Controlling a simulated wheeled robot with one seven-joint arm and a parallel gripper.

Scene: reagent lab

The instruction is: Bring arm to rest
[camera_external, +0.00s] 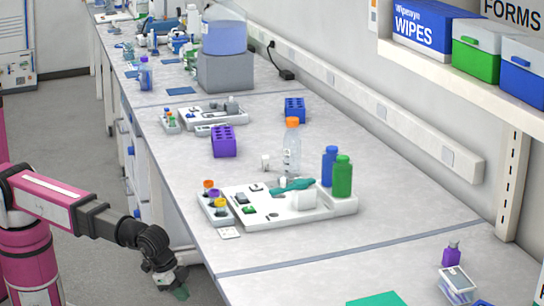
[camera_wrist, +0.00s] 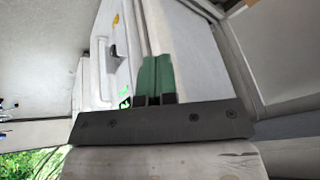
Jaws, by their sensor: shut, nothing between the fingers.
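My arm reaches from the pink column at the left of the external view. My gripper (camera_external: 180,291) hangs low beside the front edge of the bench (camera_external: 243,265), off the worktop. In the wrist view its two green fingers (camera_wrist: 155,77) lie together with nothing between them. Pale cabinet fronts with a dark handle (camera_wrist: 113,50) show beyond the fingers in that view.
On the bench stand a white tray (camera_external: 268,222), a clear orange-capped bottle (camera_external: 291,152), a blue bottle (camera_external: 329,166), a green bottle (camera_external: 343,177) and a purple rack (camera_external: 223,141). The grey floor (camera_external: 75,130) left of the bench is open.

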